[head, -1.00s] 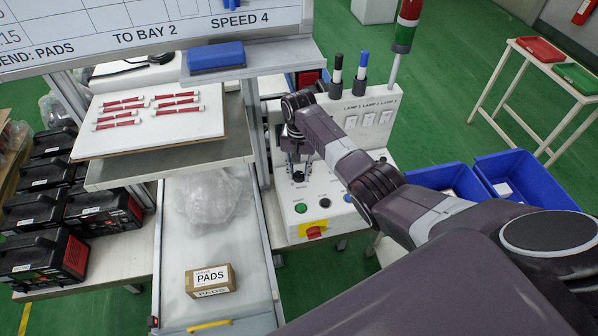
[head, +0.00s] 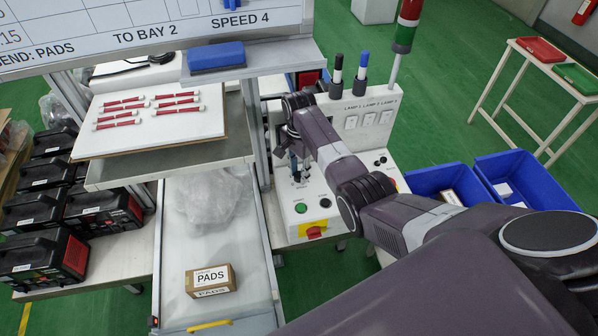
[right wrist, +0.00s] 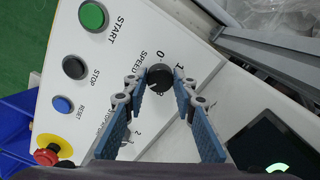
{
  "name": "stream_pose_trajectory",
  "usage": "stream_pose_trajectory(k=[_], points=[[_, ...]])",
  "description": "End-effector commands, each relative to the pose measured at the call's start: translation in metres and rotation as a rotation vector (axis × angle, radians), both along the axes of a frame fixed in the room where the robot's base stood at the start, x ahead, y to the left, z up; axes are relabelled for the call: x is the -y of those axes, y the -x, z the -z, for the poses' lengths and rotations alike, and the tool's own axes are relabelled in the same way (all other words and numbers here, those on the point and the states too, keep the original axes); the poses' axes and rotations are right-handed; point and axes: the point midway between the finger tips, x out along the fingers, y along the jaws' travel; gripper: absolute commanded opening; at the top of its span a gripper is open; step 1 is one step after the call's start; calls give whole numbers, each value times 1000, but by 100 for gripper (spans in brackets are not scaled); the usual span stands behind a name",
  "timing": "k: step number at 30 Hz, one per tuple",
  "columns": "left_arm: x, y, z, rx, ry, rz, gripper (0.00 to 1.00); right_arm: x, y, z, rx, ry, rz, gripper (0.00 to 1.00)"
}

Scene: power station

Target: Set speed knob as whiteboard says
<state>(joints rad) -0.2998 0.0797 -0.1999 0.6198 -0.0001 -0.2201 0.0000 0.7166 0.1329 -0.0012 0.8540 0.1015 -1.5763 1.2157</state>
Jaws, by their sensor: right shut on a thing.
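The whiteboard (head: 150,25) at the top left of the head view reads "SPEED 4" and "TO BAY 2". The black speed knob (right wrist: 159,77) sits on the white control panel (right wrist: 130,65), by the word SPEED and printed numbers including 0, 1 and 2. I cannot tell which number it points at. My right gripper (right wrist: 160,85) has its blue fingers on both sides of the knob and is shut on it. In the head view my right gripper (head: 298,172) reaches down to the panel and mostly hides the knob. My left gripper is not in view.
Green START (right wrist: 92,15), black STOP (right wrist: 75,67) and blue RESET (right wrist: 62,104) buttons and a red emergency stop (right wrist: 50,150) share the panel. A dark screen (right wrist: 275,145) lies at the wrist view's lower right. A PADS box (head: 211,280) sits on the conveyor.

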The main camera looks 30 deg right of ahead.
Motion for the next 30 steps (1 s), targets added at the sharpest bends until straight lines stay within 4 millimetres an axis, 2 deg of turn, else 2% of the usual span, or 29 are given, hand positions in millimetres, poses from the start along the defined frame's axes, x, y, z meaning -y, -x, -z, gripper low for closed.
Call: stream_pose_trajectory(k=[14,15,19,27,30], points=[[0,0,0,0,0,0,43,2,-3,-4,10,5,17,1],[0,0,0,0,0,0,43,2,-3,-4,10,5,17,27],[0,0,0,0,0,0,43,1,-3,-3,8,3,16,42],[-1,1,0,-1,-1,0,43,1,-1,-2,3,1,14,43],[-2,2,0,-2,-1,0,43,0,-2,-7,6,2,14,43]])
